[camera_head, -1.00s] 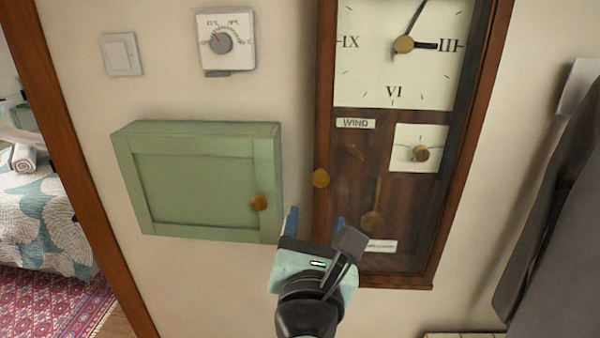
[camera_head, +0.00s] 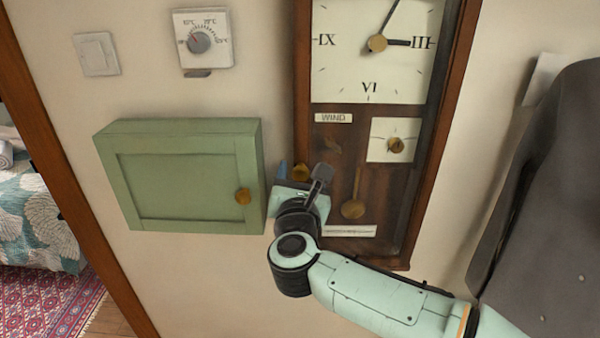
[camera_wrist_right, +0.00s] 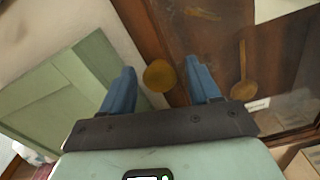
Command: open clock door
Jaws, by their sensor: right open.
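The wall clock (camera_head: 300,100) has a wooden frame and a glass door over a white dial and a pendulum; the door looks shut. Its round brass knob (camera_head: 301,172) is on the left side of the door frame. My right gripper (camera_head: 301,176) is at the knob. In the right wrist view the knob (camera_wrist_right: 159,75) lies between the open blue fingers (camera_wrist_right: 160,88), with a gap on each side. How far the fingertips reach past the knob is hard to tell. My left gripper is not in view.
A green wall cabinet (camera_head: 180,180) with a brass knob hangs close left of the clock. A thermostat (camera_head: 203,40) and a light switch (camera_head: 97,54) are above it. A dark grey hanging shape (camera_head: 545,170) is at the right.

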